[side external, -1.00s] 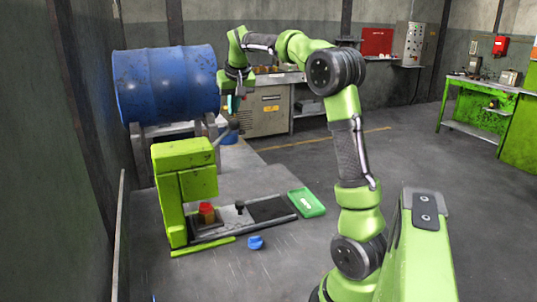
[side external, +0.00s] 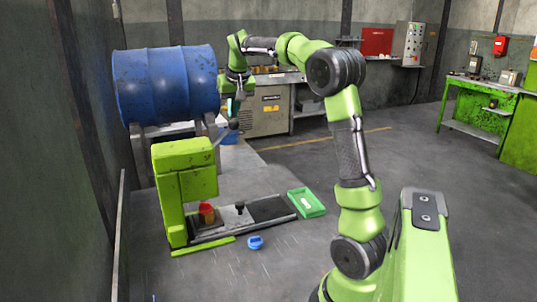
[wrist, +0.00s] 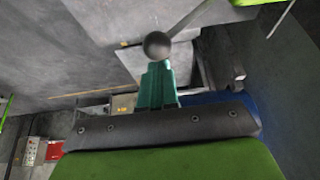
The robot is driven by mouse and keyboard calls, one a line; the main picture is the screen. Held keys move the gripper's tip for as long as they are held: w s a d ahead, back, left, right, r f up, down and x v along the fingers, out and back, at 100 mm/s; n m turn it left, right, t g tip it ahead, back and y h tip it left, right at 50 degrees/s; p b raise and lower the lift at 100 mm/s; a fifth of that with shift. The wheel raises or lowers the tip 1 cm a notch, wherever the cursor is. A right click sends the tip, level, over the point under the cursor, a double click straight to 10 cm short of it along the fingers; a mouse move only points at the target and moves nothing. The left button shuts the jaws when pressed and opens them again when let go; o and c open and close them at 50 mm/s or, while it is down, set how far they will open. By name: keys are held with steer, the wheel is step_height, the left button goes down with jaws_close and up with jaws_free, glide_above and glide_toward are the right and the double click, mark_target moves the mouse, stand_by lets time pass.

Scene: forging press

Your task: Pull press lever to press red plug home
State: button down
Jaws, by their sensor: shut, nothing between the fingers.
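The green press (side external: 170,200) stands on the table at left. Its lever has a round dark knob (side external: 233,124), which tops a metal rod in the wrist view (wrist: 157,45). The red plug (side external: 207,209) is low under the press head, in a brownish block; its exact depth is too small to tell. My gripper (side external: 234,106) is shut and empty, beside and just above the knob in the side view. In the wrist view, its teal fingers (wrist: 158,80) point at the knob, close to it or touching; I cannot tell which.
A blue drum (side external: 165,85) lies on a stand behind the press. A blue cap-like part (side external: 255,243) and a green tray (side external: 306,202) are on the table. A dark slide (side external: 270,208) runs right from the press. The table's front is mostly clear.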

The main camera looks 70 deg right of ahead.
steer(key=shift+f, duration=0.55)
steer(key=shift+s+d+f, duration=0.35)
steer(key=shift+f, duration=0.2)
steer(key=shift+s+d+f, duration=0.2)
steer(key=shift+f, duration=0.2)
steer(key=shift+s+d+f, duration=0.2)
steer(key=shift+f, duration=0.2)
steer(key=shift+s+d+f, duration=0.15)
steer(key=shift+f, duration=0.35)
steer(key=shift+s+d+f, duration=0.1)
steer(key=shift+f, duration=0.5)
